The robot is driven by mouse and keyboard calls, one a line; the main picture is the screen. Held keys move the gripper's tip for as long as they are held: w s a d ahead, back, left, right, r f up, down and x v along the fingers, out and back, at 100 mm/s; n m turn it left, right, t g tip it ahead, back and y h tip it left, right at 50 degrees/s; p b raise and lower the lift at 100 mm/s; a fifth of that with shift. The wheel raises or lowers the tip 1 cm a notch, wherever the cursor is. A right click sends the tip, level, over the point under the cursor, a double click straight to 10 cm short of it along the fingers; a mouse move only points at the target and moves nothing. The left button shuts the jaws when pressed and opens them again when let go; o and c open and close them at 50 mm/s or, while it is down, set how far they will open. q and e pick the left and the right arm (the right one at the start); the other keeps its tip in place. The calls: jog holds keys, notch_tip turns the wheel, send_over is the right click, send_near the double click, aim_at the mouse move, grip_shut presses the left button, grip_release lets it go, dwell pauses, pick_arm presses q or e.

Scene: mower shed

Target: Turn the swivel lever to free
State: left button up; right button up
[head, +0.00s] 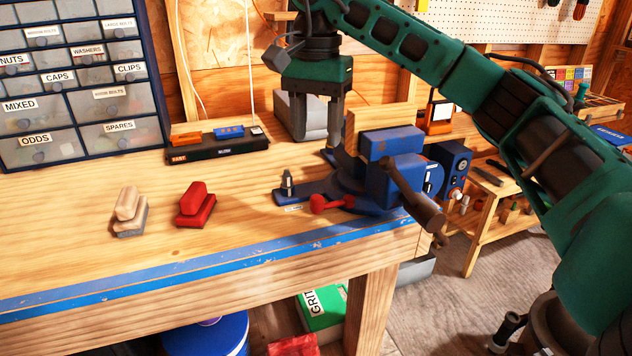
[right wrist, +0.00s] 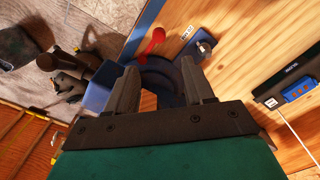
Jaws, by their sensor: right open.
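A blue bench vise (head: 392,146) is mounted at the right end of the wooden workbench. A red lever (head: 330,204) with a round knob sticks out low at its base, pointing left along the bench front. In the right wrist view the red lever (right wrist: 153,42) shows beyond the fingertips, next to a small white label (right wrist: 187,32). My right gripper (head: 334,125) points down behind and above the vise base, apart from the lever. Its fingers (right wrist: 163,82) are spread with nothing between them. The lettering on the label is too small to read. My left gripper is not in view.
A red block (head: 196,206) and a beige-topped block (head: 130,212) lie on the bench. A black tray (head: 217,147) sits behind them, beside the drawer cabinet (head: 80,80). The vise handle (head: 415,195) juts past the front edge.

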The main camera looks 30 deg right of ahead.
aim_at(317, 197)
notch_tip(317, 197, down, 13)
jog(key=shift+s+r+b, duration=0.15)
jog(key=shift+b, duration=0.4)
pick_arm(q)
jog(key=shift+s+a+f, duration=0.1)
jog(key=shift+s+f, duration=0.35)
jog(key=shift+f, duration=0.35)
pick_arm(e)
jog(key=c, duration=0.4)
jog(key=shift+s+a, duration=0.1)
grip_shut()
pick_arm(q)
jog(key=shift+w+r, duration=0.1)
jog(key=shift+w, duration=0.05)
